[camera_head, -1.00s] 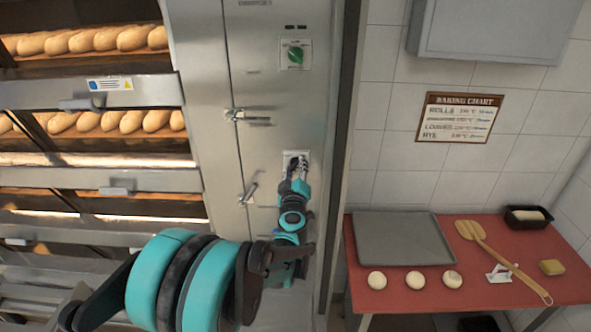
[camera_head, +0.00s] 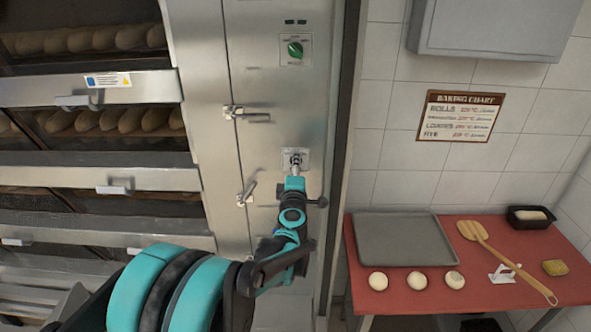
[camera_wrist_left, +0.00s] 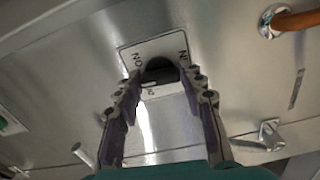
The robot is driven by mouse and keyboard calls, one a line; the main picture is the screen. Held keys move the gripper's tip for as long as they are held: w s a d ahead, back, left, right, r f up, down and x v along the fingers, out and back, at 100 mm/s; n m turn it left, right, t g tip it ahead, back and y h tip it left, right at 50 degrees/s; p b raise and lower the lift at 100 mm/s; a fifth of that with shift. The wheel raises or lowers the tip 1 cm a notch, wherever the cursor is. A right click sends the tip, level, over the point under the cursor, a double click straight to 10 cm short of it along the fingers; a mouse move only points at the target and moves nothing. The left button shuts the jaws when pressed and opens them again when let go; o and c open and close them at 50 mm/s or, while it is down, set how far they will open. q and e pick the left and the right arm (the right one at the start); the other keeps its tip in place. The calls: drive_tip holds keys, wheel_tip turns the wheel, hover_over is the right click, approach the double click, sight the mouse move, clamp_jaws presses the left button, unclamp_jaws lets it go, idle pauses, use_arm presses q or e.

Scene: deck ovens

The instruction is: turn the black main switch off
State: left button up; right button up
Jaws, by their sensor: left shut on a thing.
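The black main switch (camera_wrist_left: 158,68) is a dark round knob on a pale labelled plate (camera_wrist_left: 133,53). In the wrist view it sits between the two fingertips of my left gripper (camera_wrist_left: 160,78), which is shut on it. In the head view the plate (camera_head: 303,154) is on the steel oven panel, below the green switch, and my left gripper (camera_head: 295,164) reaches it from below. The gripper hides much of the knob in the head view. My right gripper is not in view.
A green rotary switch (camera_head: 295,50) is higher on the panel. Latch handles (camera_head: 247,115) stick out left of my gripper. Dark oven decks (camera_head: 90,121) hold loaves. To the right, a red table (camera_head: 400,291) carries a tray (camera_head: 402,240), dough balls and a wooden peel (camera_head: 500,256).

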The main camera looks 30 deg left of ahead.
use_arm(q)
drive_tip(key=shift+n+b, duration=0.75)
drive_tip(key=shift+n, duration=4.25)
drive_tip(key=o, duration=1.2)
drive_tip(key=shift+c, duration=0.2)
drive_tip(key=v, duration=1.2)
drive_tip(key=shift+f, duration=0.1)
